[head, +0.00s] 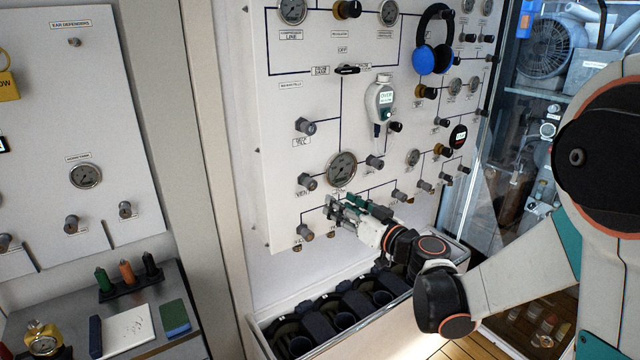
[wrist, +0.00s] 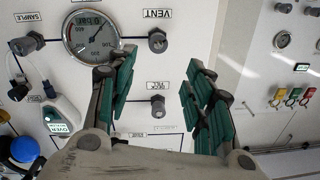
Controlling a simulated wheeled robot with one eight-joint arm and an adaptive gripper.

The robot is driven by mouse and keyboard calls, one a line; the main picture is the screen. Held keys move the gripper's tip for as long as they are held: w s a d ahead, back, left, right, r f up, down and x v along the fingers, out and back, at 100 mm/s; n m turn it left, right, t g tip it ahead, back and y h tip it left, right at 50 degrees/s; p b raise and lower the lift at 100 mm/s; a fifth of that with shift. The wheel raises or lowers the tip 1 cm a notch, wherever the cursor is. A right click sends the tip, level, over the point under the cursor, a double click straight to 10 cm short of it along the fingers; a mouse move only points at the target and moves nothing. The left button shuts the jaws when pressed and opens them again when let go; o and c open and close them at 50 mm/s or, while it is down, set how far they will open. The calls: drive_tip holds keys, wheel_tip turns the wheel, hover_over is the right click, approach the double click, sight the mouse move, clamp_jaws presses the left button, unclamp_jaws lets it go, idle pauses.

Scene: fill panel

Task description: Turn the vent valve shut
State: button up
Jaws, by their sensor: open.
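The vent valve (head: 307,181) is a grey knob low on the left of the white panel, above a partly hidden label. In the wrist view, which shows the panel upside down, the vent valve (wrist: 157,41) stands next to its VENT label (wrist: 157,13). My gripper (head: 333,209) is in front of the panel, below and right of the valve in the head view. In the wrist view its green-padded fingers (wrist: 160,72) are spread and empty. The valve shows beyond the gap between the fingertips, apart from them. I cannot tell how far the valve is turned.
A round gauge (wrist: 91,37) sits beside the vent valve. Another knob (wrist: 157,112) is on its other side. A white handheld meter (head: 380,100) and blue ear defenders (head: 433,58) hang on the panel. A bin of dark items (head: 330,318) stands below.

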sight(313, 186)
drive_tip(key=b+x, duration=0.1)
drive_tip(key=x, duration=1.3)
drive_tip(key=shift+w+d+b, duration=0.1)
drive_tip(key=shift+d+b, duration=0.05)
drive_tip(key=shift+b, duration=0.15)
drive_tip(key=shift+r, duration=0.1)
drive_tip(key=c, duration=1.1)
